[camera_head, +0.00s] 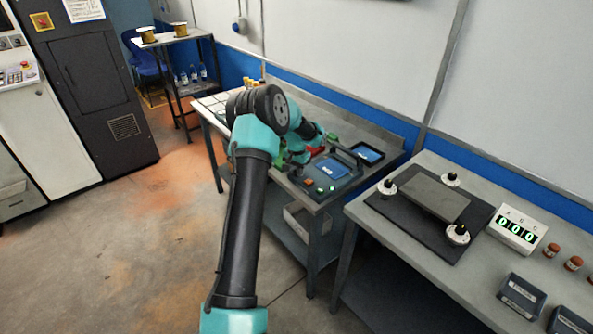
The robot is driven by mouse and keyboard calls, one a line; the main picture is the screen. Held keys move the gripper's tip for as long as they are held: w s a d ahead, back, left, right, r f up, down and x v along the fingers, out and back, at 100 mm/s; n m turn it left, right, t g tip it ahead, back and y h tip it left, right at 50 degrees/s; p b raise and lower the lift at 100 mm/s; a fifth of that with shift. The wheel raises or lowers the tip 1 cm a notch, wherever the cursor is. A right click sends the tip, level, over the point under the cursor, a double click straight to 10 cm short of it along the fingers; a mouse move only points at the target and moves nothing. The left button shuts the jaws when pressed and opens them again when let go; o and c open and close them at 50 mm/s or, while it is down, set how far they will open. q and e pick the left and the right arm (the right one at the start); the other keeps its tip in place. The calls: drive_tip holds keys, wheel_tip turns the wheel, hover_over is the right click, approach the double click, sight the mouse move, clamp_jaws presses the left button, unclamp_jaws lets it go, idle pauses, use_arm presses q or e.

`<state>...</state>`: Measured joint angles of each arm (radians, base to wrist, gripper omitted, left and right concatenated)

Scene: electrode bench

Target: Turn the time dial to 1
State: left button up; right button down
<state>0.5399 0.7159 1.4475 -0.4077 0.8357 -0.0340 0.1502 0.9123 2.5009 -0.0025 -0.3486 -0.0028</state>
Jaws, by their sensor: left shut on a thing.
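My left arm reaches up from the bottom and bends down at its elbow over the left bench. My left gripper (300,158) is low at the back-left of a dark device with a blue panel (330,169). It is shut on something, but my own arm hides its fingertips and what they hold. No dial marked for time can be made out; any dial or scale there is hidden or too small to read. The device's front shows an orange button (309,182) and a small green light (332,188). My right gripper is not in view.
A second bench on the right holds a dark plate (408,220) with three black-knobbed white discs and a display box (516,230) reading 000 under A, B, C. Small dark boxes (521,296) stand nearer. A tablet-like tray (367,153) lies behind the device. Open floor is left.

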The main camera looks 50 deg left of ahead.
use_arm(q)
drive_tip(key=shift+n, duration=0.5)
drive_tip(key=o, duration=0.9)
drive_tip(key=shift+o, duration=0.2)
drive_tip(key=shift+r, duration=0.1)
wheel_tip(320, 180, up, 17)
drive_tip(key=shift+r, duration=0.1)
idle(0.4)
